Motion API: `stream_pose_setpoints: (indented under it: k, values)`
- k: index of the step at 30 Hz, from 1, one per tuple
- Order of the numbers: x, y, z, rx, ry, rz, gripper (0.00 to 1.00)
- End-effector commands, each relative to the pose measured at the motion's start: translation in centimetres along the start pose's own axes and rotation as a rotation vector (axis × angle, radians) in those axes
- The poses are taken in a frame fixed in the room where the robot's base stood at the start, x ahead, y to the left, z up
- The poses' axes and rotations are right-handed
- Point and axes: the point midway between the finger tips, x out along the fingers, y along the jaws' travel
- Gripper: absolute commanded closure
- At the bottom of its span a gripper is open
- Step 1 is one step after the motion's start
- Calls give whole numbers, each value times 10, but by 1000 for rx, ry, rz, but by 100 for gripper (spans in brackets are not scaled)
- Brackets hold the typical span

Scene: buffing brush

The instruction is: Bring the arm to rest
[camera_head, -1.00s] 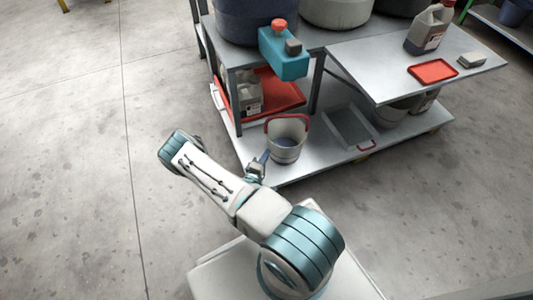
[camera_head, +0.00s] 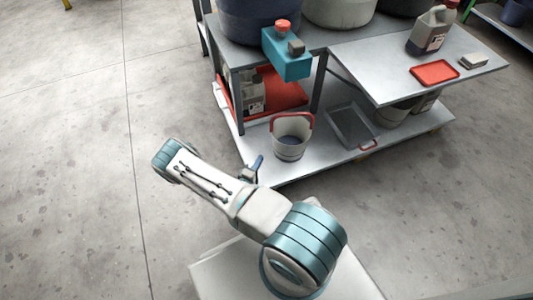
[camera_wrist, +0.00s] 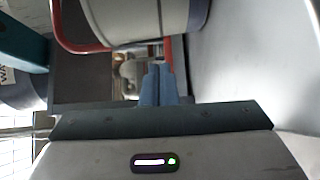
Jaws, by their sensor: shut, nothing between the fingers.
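My arm is folded over my base in the head view, its elbow out to the left over bare floor. My gripper (camera_head: 256,164) shows as a small blue tip beside the forearm, just short of the lower shelf's front edge. In the wrist view my gripper (camera_wrist: 158,84) has its two blue fingers together with nothing between them. The bucket with a red handle (camera_head: 290,137) stands on the lower shelf beyond my gripper. It also fills the top of the wrist view (camera_wrist: 140,18), apart from the fingers.
The lower shelf (camera_head: 310,170) also holds a grey tray (camera_head: 351,125) and a red tray (camera_head: 285,93). A side table (camera_head: 390,88) bears a jug (camera_head: 428,32), a small red tray (camera_head: 435,73) and a sponge-like block (camera_head: 473,62). The floor at left is clear.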

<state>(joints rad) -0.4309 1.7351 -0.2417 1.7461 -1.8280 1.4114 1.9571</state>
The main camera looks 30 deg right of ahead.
Motion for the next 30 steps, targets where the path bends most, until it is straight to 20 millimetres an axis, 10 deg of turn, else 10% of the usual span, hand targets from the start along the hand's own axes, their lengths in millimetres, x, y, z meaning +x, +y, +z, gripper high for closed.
stream_pose_setpoints:
  k: [9, 23, 30]
  values:
    - [-62, 3, -1, 0, 3, 1, 100]
    - [-74, 4, -1, 1, -4, 2, 100]
    - [-65, 76, -14, 0, -149, -2, 100]
